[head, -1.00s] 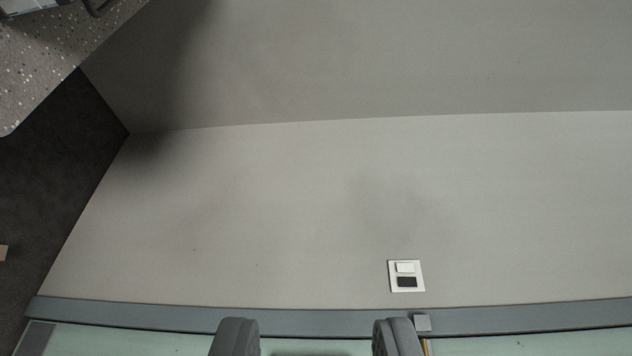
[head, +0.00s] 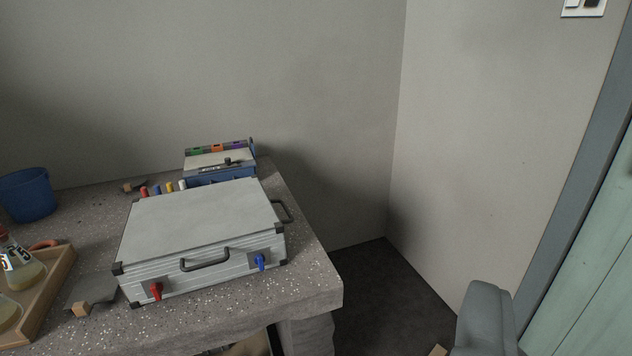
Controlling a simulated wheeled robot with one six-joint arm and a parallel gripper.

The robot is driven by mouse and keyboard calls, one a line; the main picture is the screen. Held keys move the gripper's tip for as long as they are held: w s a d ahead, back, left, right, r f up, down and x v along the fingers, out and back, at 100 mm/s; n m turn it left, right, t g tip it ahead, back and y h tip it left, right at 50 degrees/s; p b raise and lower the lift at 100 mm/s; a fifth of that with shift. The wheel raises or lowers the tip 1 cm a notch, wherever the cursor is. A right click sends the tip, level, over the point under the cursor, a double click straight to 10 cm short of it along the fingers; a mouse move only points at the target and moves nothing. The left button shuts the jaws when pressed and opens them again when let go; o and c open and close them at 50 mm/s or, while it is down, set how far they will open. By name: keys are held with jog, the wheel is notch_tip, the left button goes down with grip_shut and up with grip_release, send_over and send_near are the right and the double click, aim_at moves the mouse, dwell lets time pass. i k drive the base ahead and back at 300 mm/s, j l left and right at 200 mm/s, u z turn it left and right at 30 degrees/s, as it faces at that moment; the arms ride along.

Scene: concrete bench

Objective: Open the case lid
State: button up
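A silver-grey case (head: 195,228) with dark corners lies on the speckled bench (head: 320,288), its lid down. Its front has a dark handle (head: 205,260), a red latch (head: 155,290) at the left and a blue latch (head: 260,262) at the right. Another dark handle (head: 283,211) is on its right side. Only one finger of my gripper (head: 484,322) shows, at the lower right, well apart from the case and bench. The other finger is not visible, so the opening cannot be judged.
Behind the case are several coloured-top items (head: 168,187) and a blue organiser (head: 220,160). A blue bucket (head: 28,194) and a wooden tray (head: 52,290) with flasks (head: 22,268) stand left. A scraper (head: 92,297) lies beside the case. Right of the bench is open floor (head: 385,290), then a wall.

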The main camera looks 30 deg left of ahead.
aim_at(165, 232)
jog(key=u, duration=1.2)
